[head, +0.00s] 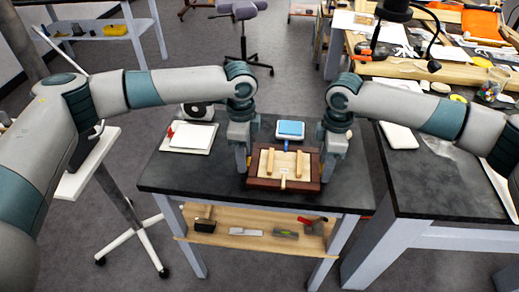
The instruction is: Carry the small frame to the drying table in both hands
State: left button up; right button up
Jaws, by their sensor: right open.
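A small frame (265,184) with a dark red-brown rim lies flat on the dark-topped table (200,182). Light wooden bars lie over its pale middle. My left gripper (243,172) points down at the frame's left edge; its finger gap is not clear. My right gripper (329,168) points down at the frame's right edge and is open. I cannot tell whether either gripper touches the rim. I cannot tell which surface is the drying table.
A blue block on a white tray (290,130) sits behind the frame. White sheets (194,137) lie to its left.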

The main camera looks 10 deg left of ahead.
pick_arm(q)
notch_tip(320, 180, up, 11)
dwell(0.5)
pick_arm(e)
jog(key=shift+r, duration=0.1)
notch_tip(320, 180, up, 12)
dwell(0.8)
pick_arm(q)
jog(key=shift+r, duration=0.1)
dwell(0.3)
